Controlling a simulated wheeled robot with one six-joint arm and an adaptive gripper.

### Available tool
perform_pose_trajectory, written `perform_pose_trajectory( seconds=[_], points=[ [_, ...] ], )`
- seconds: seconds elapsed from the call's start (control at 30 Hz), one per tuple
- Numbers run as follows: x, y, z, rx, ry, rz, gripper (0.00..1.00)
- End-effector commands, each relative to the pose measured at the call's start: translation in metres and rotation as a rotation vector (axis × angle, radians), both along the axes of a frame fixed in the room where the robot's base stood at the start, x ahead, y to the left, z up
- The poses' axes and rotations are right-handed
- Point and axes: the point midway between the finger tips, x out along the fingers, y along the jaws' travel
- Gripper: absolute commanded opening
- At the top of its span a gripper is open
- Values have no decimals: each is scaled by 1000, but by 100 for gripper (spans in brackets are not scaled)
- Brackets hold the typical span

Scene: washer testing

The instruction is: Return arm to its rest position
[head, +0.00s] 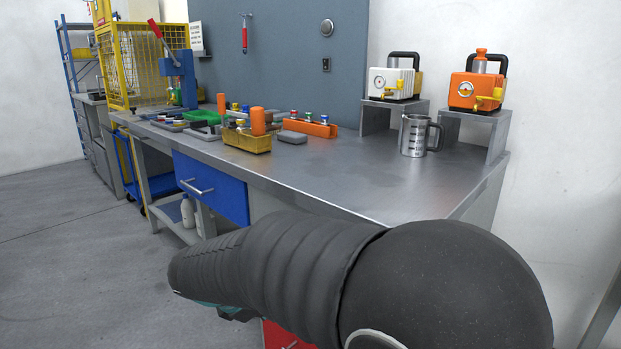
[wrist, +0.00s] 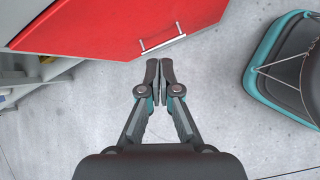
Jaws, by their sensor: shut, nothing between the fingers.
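My gripper (wrist: 159,68) is in the wrist view, pointing away from the camera over the grey floor. Its two fingers are together with nothing between them. The tips are just below the handle of a red drawer front (wrist: 110,25); whether they touch it I cannot tell, but they look apart. In the head view my dark, ribbed arm (head: 290,265) stretches across the lower middle, in front of the workbench (head: 385,185). The gripper itself is hidden in that view.
On the bench stand a steel mug (head: 413,137), a white pump unit (head: 392,83), an orange pump unit (head: 474,90) and a yellow bin (head: 247,142). A blue drawer (head: 210,188) is shut. Open floor (head: 70,240) lies at left. My base shows at right in the wrist view.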

Motion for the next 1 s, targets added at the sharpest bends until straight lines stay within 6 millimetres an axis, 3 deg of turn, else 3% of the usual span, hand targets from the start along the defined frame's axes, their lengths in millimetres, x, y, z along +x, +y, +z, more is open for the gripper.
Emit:
perform_pose_trajectory(
  seconds=[0.13, 0.27, 0.7, 1.0],
  points=[
    [-32, -13, -12, 174, -10, -221, 0],
    [-58, -39, -12, 339, -28, -472, 0],
    [-139, -141, 13, 850, -147, -1302, 0],
    [-184, -200, 33, 1104, -279, -1596, 0]
  ],
)
